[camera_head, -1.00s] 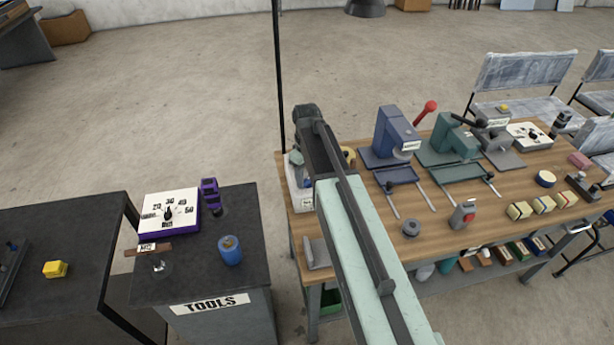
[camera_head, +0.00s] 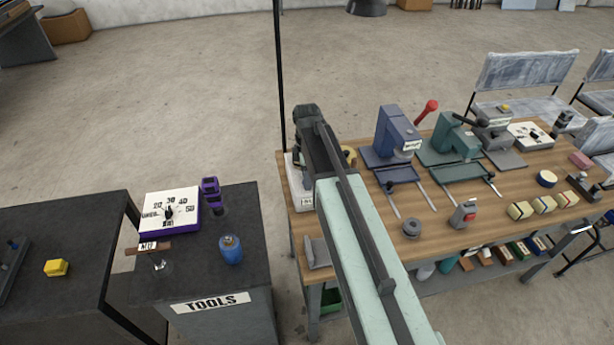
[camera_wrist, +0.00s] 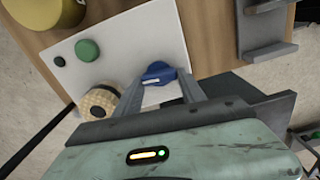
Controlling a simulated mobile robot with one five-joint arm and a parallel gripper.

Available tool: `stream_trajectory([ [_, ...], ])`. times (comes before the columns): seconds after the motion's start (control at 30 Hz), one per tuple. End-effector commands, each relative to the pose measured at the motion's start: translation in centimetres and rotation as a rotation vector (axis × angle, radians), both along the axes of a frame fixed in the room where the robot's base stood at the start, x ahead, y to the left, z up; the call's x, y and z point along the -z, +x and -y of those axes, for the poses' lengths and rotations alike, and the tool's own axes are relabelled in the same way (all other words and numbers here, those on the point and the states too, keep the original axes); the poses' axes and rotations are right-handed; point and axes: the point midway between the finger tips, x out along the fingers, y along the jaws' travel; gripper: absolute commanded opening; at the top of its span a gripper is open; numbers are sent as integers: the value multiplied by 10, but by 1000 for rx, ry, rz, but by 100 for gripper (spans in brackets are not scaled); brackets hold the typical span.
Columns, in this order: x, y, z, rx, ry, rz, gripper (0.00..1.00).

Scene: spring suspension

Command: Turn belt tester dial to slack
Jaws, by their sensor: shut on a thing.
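In the wrist view a blue dial (camera_wrist: 157,72) with a white pointer mark sits on a white panel (camera_wrist: 122,42). My gripper (camera_wrist: 160,80) has its two grey fingers closed on either side of the dial. A green button (camera_wrist: 87,50), a small black knob (camera_wrist: 59,61) and a ribbed beige roller (camera_wrist: 99,100) sit beside it. In the head view the white unit (camera_head: 301,195) stands at the left end of the wooden bench. My arm hides most of the unit, the dial and the fingertips there. The dial's scale and setting cannot be read.
Blue (camera_head: 391,140) and green (camera_head: 452,138) bench machines stand right of my arm. A grey bracket (camera_head: 317,253) lies near the bench's left front.

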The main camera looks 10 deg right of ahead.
Motion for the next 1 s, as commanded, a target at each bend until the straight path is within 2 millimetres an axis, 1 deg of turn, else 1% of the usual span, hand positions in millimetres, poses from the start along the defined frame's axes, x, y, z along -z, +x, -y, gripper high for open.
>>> stream_trajectory([
  [0.3, 0, 0, -1, -99, 2, 2, 7],
  [0.8, 0, 0, -1, -115, 1, 2, 7],
  [0.83, 0, 0, -1, -115, 1, 2, 56],
  [0.87, 0, 0, -1, -115, 1, 2, 64],
  [0.9, 0, 0, -1, -115, 1, 2, 69],
  [1.0, 0, 0, -1, -114, 1, 1, 69],
])
